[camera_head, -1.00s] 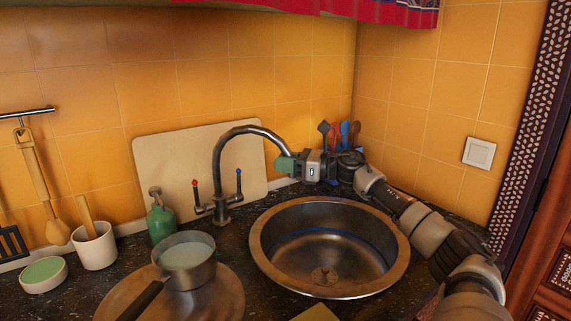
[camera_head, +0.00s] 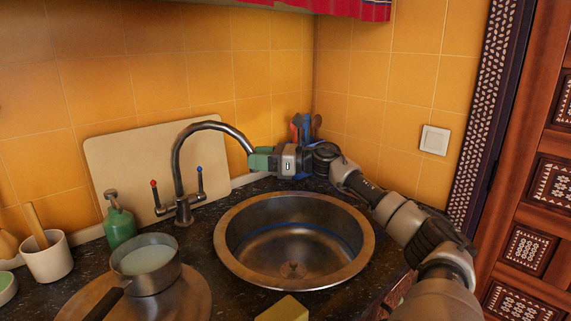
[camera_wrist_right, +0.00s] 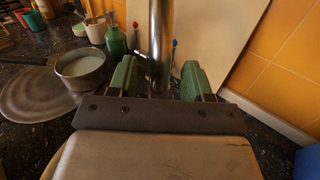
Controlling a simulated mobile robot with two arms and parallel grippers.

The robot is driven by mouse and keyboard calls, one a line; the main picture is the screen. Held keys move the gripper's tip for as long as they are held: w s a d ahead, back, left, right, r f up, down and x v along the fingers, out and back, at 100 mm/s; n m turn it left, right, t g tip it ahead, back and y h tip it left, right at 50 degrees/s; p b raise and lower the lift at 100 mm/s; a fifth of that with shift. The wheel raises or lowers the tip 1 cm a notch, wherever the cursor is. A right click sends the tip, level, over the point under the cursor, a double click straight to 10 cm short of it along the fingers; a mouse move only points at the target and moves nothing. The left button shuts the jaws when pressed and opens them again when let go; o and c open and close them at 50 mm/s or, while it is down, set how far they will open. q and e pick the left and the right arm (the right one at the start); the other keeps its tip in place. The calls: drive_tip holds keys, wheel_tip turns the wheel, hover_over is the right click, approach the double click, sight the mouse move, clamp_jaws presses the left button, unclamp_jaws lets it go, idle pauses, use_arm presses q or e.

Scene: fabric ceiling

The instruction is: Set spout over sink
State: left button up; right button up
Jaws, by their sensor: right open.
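The curved metal spout (camera_head: 181,150) rises from the faucet base and arches to the right, its end above the back left part of the round metal sink (camera_head: 228,256). My right gripper (camera_head: 256,160) is at the spout's outer end, behind the sink. In the right wrist view the open green fingers (camera_wrist_right: 158,82) stand on either side of the spout (camera_wrist_right: 160,45), with visible gaps. A red-tipped handle (camera_head: 155,193) and a blue-tipped handle (camera_head: 200,180) flank the spout base. My left gripper is not in view.
A green soap bottle (camera_head: 119,226), a pot (camera_head: 150,283) on a round board and a white utensil cup (camera_head: 47,262) stand left of the sink. A yellow sponge (camera_head: 284,310) lies in front. A pale board (camera_head: 110,160) leans on the tiles behind.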

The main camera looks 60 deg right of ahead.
drive_tip(key=v, duration=0.7)
drive_tip(key=shift+s+b, duration=0.15)
drive_tip(key=shift+b, duration=0.3)
